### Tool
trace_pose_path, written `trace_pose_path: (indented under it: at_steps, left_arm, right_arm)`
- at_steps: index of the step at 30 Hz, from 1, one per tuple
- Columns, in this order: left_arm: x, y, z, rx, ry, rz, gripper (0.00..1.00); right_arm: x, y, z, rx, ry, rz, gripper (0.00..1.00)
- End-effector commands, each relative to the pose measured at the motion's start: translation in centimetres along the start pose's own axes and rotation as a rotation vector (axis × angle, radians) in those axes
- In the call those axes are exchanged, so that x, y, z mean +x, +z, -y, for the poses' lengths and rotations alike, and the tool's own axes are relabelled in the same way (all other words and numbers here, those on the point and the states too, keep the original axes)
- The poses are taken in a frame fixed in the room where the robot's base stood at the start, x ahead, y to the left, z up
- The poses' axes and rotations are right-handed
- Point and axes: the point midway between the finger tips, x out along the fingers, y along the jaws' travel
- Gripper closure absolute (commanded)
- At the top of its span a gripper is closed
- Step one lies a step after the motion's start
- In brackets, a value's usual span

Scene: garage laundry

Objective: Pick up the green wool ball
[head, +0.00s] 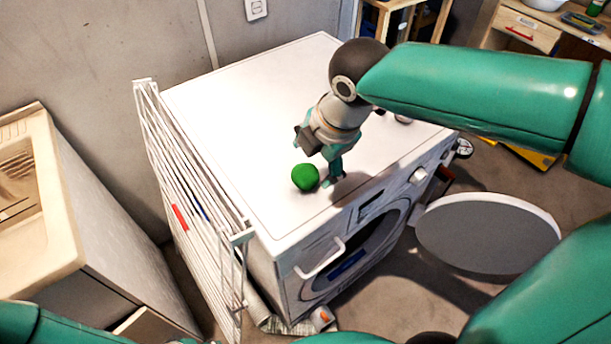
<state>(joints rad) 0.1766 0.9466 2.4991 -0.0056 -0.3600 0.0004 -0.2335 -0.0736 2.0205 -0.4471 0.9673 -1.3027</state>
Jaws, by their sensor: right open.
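The green wool ball (305,177) sits on the white top of the washing machine (240,130), near its front edge. My right gripper (322,178) is over the machine top with its fingers pointing down, just right of and behind the ball. It is open, and one finger shows to the right of the ball. I cannot tell whether a finger touches the ball. The gripper is not closed on it. My left gripper is not in view.
A white drying rack (190,205) stands against the machine's left side. A beige sink cabinet (85,230) is at the left. The machine top behind the ball is mostly clear.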

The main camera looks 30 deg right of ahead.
Motion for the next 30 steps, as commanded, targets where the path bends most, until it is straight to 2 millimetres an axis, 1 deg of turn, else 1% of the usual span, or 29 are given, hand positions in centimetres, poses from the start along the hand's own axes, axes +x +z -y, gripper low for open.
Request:
trace_pose_path:
  at_steps: [1,3,6,11,21,24,30]
  left_arm:
    - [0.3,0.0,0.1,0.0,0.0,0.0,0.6]
    - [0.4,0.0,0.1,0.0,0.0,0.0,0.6]
    - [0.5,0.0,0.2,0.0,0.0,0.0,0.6]
    - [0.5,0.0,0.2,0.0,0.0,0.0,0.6]
    - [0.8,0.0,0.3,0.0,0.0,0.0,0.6]
    - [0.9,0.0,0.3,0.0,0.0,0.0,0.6]
    - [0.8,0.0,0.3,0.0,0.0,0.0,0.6]
  right_arm:
    - [1.2,0.0,0.1,-0.001,-0.006,0.0,0.21]
    - [2.2,0.0,0.0,-0.001,-0.004,0.0,0.21]
    - [3.1,-0.1,0.0,-0.001,-0.002,-0.001,0.21]
    - [3.8,-0.1,-0.1,-0.002,-0.001,-0.001,0.21]
    - [8.2,0.1,-0.6,-0.002,-0.002,-0.002,0.21]
    - [8.6,0.1,-0.6,-0.002,-0.001,-0.002,0.21]
    - [8.7,0.1,-0.7,-0.002,0.0,-0.003,0.21]
